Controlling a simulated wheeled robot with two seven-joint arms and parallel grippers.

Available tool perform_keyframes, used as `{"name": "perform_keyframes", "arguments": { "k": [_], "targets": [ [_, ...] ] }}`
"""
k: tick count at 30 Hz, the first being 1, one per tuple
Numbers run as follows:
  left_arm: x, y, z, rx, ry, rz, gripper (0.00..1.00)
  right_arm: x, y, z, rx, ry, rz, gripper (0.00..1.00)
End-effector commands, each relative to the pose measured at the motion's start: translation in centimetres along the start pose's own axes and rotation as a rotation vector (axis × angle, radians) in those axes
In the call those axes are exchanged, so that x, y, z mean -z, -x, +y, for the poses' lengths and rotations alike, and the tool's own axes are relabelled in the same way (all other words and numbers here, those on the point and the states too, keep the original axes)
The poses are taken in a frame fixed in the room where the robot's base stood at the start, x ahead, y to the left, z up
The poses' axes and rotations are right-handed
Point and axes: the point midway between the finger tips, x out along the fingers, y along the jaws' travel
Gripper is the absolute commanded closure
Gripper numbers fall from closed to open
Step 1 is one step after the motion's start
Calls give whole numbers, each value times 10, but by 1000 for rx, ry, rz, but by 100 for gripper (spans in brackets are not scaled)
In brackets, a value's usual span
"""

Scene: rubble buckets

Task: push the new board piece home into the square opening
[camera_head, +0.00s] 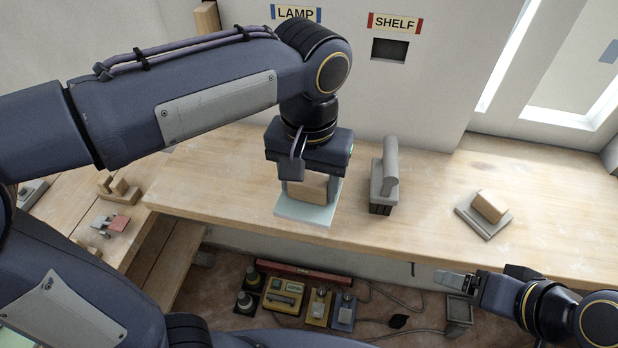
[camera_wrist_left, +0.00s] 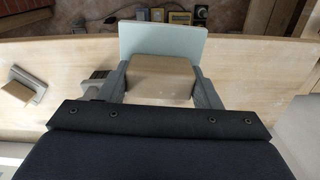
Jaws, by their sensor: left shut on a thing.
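The new board piece (camera_head: 300,212) is a pale green-blue square plate with a wooden block (camera_head: 309,187) as its grip. My left gripper (camera_head: 308,184) points down and is shut on that block, above the workbench. I cannot tell whether the plate touches the bench. In the left wrist view the block (camera_wrist_left: 160,78) sits between both fingers, with the plate (camera_wrist_left: 162,42) beyond it. A dark square opening (camera_head: 389,50) is in the wall under the SHELF label, well apart from the piece. My right gripper (camera_head: 455,281) is at lower right, its jaws unclear.
A grey plate with a wooden block (camera_head: 486,210) lies farther right. The LAMP label (camera_head: 296,13) is on the wall behind my left arm. Power units (camera_head: 283,297) and cables lie on the floor.

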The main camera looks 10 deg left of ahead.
Motion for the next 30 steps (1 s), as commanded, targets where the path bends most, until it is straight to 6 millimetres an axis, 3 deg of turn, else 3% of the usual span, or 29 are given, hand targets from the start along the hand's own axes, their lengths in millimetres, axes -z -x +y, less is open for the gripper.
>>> {"name": "perform_keyframes", "arguments": {
  "k": [14, 30],
  "targets": [
    [0, 60, 0, 0, 0, 1, 71, 25, 50, -23, 0, 0, 0, 20],
    [0, 60, 0, 0, 0, 0, 71, 24, 49, -22, 0, 0, 0, 20]
  ]
}}
